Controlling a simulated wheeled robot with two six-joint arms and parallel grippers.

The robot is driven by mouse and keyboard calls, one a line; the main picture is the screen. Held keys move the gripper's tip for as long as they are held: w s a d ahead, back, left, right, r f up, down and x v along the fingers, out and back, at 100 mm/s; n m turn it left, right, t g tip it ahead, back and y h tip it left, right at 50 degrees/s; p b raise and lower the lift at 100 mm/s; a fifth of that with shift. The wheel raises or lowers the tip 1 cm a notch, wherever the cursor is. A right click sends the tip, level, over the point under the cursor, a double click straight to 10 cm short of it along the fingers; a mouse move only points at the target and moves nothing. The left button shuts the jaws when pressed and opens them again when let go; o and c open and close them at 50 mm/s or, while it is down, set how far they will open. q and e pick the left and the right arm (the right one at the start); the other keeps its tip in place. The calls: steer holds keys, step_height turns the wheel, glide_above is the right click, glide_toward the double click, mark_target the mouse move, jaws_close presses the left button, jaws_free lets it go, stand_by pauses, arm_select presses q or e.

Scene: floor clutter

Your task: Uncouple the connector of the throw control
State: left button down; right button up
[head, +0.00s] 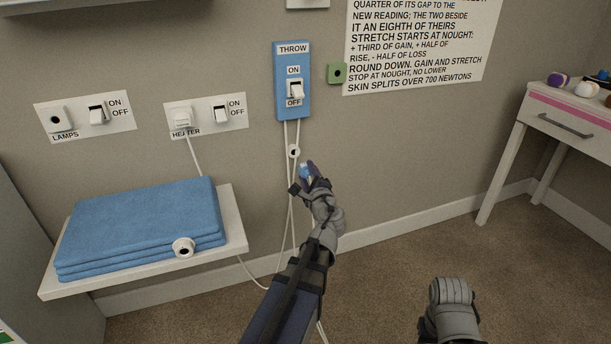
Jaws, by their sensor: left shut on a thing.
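The throw control (279,82) is a blue wall plate labelled THROW, with a white switch (295,90) between ON and OFF. White cords (286,135) hang from it. A round white connector piece (293,151) with a dark centre shows on the cords below the plate. My left gripper (306,172) is just below and right of this piece, shut on a small blue piece (305,173). The fingers hide most of what they hold, and I cannot tell whether it is joined to the white piece.
A shelf (235,236) with a folded blue throw (140,225) and a round white fitting (183,247) is at left. LAMPS (75,118) and HEATER (238,112) plates and a green socket (337,73) are on the wall. A white desk (540,125) stands at right.

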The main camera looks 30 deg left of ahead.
arm_select(q)
steer(key=shift+w+a, duration=0.1)
steer(key=shift+s+a+x, duration=0.1)
steer(key=shift+a+x, duration=0.05)
steer(key=shift+x, duration=1.25)
steer(key=shift+s+a+x, duration=0.1)
steer(key=shift+s+x, duration=0.05)
steer(key=shift+x, duration=1.25)
steer(key=shift+r+x, duration=0.15)
steer(key=shift+x, duration=0.65)
steer(key=shift+r+x, duration=0.15)
steer(key=shift+x, duration=0.6)
steer(key=shift+c, duration=1.2)
jaws_free()
steer(key=shift+s+a, duration=0.1)
steer(key=shift+s, duration=0.05)
steer(key=v, duration=0.7)
steer(key=shift+s+d, duration=0.25)
steer(key=shift+d, duration=0.1)
